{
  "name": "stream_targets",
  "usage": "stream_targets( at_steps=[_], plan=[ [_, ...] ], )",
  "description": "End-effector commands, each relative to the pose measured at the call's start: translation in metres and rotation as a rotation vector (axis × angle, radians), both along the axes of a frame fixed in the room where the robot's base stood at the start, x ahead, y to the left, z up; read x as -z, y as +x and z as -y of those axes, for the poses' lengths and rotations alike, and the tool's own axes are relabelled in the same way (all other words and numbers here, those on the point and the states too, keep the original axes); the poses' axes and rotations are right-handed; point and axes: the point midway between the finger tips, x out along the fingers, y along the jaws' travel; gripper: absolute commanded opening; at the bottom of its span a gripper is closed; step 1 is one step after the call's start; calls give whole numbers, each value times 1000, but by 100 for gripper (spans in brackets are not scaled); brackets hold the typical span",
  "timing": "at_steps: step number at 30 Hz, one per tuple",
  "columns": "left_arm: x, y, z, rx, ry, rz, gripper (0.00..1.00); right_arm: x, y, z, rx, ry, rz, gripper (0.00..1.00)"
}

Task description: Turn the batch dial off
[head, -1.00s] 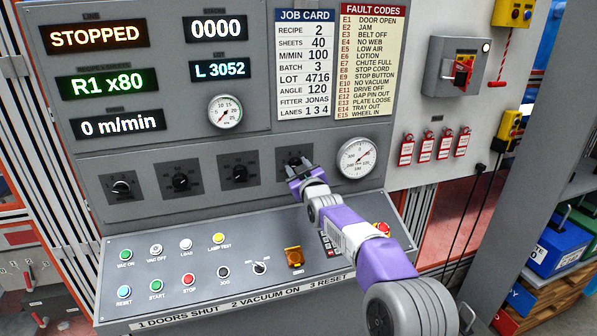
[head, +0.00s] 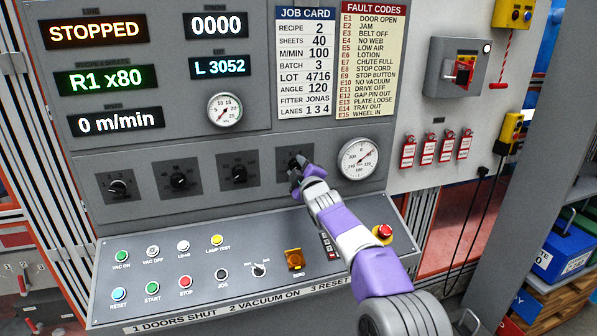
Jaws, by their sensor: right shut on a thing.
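A row of black dials sits on the grey panel in the head view: the first dial (head: 118,187), the second dial (head: 179,181) and the third dial (head: 239,175). The rightmost dial (head: 291,158) is partly hidden by my right gripper (head: 296,173), which is shut on its knob. The dial labels are too small to read, so I cannot tell which is the batch dial. The knob's pointer under my fingers is hidden. My left gripper is not in view.
A round gauge (head: 359,158) is right of the gripped dial. Below, a sloped console (head: 200,300) carries several push buttons, an amber switch (head: 294,259) and a red emergency stop (head: 383,232). A job card (head: 305,65) and displays are above.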

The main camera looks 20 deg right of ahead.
Motion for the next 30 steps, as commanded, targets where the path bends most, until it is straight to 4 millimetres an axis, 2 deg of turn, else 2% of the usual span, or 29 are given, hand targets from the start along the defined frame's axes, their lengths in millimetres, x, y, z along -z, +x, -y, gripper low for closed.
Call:
stream_targets(
  at_steps=[14,15,20,30],
  plan=[
    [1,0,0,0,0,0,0,0,0,0,0,-17,1,11],
    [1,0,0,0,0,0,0,0,0,0,0,-17,1,43],
    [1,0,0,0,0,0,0,0,0,0,0,-16,1,67],
    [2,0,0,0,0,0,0,0,-3,0,-1,-16,1,67]
  ],
)
